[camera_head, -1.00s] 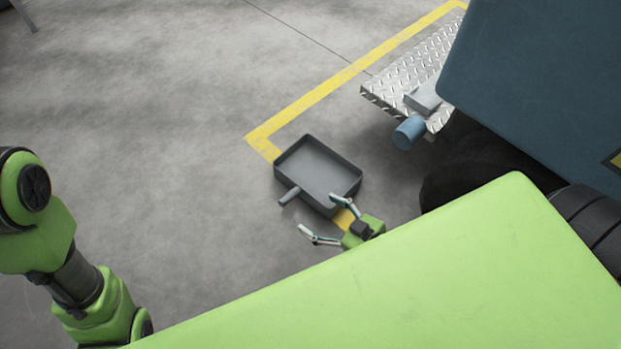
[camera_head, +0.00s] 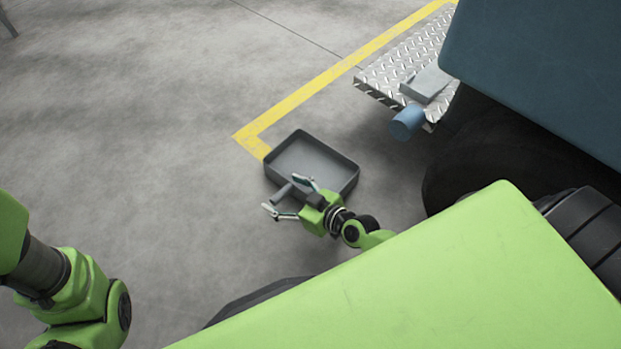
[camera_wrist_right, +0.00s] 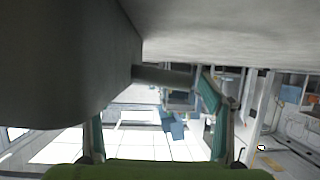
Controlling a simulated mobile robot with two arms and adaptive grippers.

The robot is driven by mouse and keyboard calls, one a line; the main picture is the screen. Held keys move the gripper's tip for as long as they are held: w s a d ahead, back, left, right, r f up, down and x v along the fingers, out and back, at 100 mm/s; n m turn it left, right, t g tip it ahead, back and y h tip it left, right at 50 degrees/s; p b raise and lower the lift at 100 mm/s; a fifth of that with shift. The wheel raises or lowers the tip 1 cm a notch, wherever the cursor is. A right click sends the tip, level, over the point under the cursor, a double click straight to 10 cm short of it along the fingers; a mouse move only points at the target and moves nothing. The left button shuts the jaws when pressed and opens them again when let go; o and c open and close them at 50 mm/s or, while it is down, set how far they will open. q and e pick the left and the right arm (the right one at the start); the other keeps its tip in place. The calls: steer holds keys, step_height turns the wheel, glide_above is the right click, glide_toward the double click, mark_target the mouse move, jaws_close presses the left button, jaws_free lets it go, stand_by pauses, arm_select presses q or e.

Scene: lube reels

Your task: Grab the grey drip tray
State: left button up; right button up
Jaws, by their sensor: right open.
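The grey drip tray (camera_head: 318,160) lies on the concrete floor in the head view, a shallow rectangular pan with a short round handle (camera_head: 282,194) on its near left side. My right gripper (camera_head: 288,197) is open at that side, its two fingers spread to either side of the handle in the picture. In the right wrist view the tray's wall (camera_wrist_right: 65,60) fills the left, and the handle (camera_wrist_right: 162,76) juts from it between the open fingers (camera_wrist_right: 155,110), beyond their tips or level with them; I cannot tell which. My left gripper is out of the picture; only my left arm shows.
A blue machine (camera_head: 545,70) with a black wheel stands at the right. A diamond-plate step (camera_head: 385,80) with a small grey tray and blue cylinder is behind the drip tray. A yellow floor line (camera_head: 320,82) runs there.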

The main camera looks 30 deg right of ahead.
steer(key=shift+w+a+f, duration=0.15)
steer(key=shift+w+a, duration=0.05)
steer(key=shift+w, duration=0.2)
steer(key=shift+c, duration=0.4)
steer(key=c, duration=1.5)
steer(key=shift+c, duration=0.2)
